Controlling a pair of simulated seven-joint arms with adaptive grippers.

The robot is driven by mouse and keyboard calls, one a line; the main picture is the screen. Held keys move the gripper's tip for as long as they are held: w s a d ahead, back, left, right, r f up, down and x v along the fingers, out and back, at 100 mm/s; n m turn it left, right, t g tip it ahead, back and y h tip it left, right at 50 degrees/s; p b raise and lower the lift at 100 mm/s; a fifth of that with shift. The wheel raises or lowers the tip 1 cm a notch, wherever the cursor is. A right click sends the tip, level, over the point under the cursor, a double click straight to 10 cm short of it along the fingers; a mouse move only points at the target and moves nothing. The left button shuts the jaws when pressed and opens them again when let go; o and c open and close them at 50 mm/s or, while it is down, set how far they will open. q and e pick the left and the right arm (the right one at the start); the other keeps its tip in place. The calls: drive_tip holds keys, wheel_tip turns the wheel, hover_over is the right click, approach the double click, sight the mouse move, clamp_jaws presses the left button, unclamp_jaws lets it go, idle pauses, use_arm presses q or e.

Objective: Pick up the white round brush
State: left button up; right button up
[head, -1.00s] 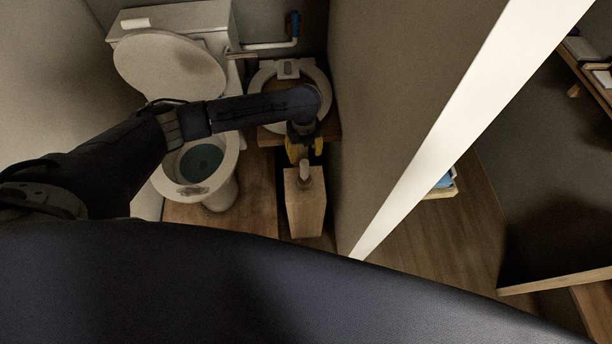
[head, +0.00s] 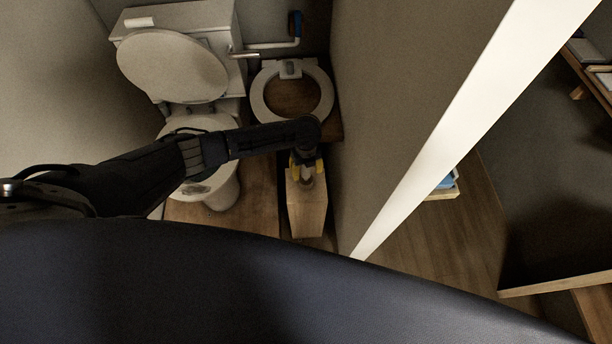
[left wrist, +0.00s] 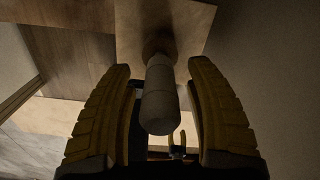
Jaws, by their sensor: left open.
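The white round brush (left wrist: 160,97) stands in a wooden box (head: 307,209), and only its pale handle shows. In the head view the handle (head: 308,182) sticks up from the box's top. My left gripper (head: 307,172) is open at the handle, its yellow fingers on either side of it. In the left wrist view the handle lies between the two open fingers of the left gripper (left wrist: 162,110), with visible gaps on both sides. The brush's lower end is hidden in the box.
A toilet (head: 205,128) with a raised lid stands left of the box. A white toilet seat (head: 257,97) lies on a wooden surface behind the box. A wall (head: 375,110) rises close on the right, leaving little room there.

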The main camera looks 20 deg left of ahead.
use_arm(q)
drive_tip(key=shift+f, duration=1.05)
drive_tip(key=shift+c, duration=0.5)
clamp_jaws()
